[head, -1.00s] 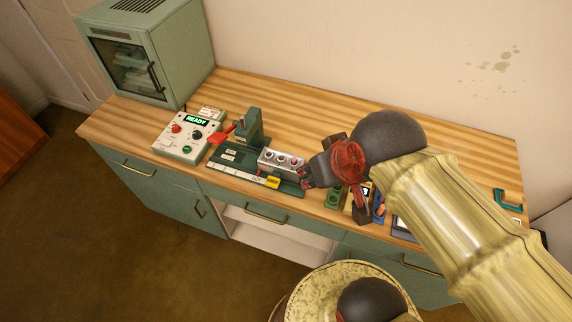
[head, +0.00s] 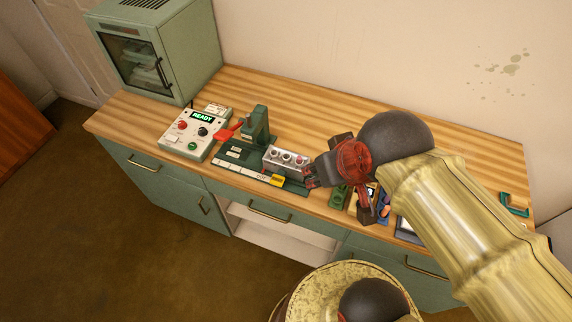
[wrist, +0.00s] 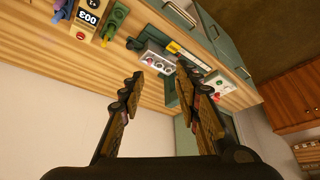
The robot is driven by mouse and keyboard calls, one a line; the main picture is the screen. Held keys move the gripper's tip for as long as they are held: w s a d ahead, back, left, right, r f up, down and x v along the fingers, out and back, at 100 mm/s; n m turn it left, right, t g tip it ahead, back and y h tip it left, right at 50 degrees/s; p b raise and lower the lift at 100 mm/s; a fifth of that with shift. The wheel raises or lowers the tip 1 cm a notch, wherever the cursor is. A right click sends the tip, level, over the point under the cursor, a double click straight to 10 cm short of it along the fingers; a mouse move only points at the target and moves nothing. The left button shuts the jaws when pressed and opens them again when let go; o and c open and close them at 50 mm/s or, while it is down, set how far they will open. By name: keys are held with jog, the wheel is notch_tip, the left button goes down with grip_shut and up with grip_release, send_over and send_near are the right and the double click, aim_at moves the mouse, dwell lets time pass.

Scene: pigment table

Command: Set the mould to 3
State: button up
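The mould (head: 287,158) is a silver-grey block with a row of three round cavities. It sits on the green base of a press (head: 256,125) with a red lever (head: 226,133). A white scale strip (head: 240,172) runs along the base's front, with a yellow marker (head: 277,181) below the mould; its figures are too small to read. My gripper (head: 311,178) is just right of the mould. In the wrist view my gripper (wrist: 160,78) is open and empty, its fingers wide apart, with the mould (wrist: 157,58) beyond the gap. I cannot tell the exact distance.
A control box (head: 195,134) showing READY stands left of the press, and a green cabinet (head: 160,50) is at the far left. A green item (head: 339,194), a block marked 003 (wrist: 88,17) and other small items lie right of the mould. The back of the wooden table is clear.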

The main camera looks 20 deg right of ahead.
jog(key=shift+o, duration=0.7)
jog(key=shift+r, duration=0.1)
jog(key=w+d+f+g+p, duration=0.2)
jog(key=w+d+f+p, duration=0.1)
jog(key=w+f+p, duration=0.2)
jog(key=w+d+f+g+p, duration=0.2)
jog(key=w+d+f+p, duration=0.1)
jog(key=w+f+p, duration=0.2)
jog(key=w+d+f+g+p, duration=0.1)
jog(key=w+d+f+p, duration=0.3)
jog(key=f, duration=0.5)
jog(key=shift+w+d+g+p, duration=0.1)
jog(key=shift+w+g+p, duration=0.3)
jog(key=shift+w+p, duration=0.9)
jog(key=shift+f+n, duration=0.15)
jog(key=shift+n, duration=0.25)
notch_tip(320, 180, down, 8)
jog(key=shift+r, duration=0.25)
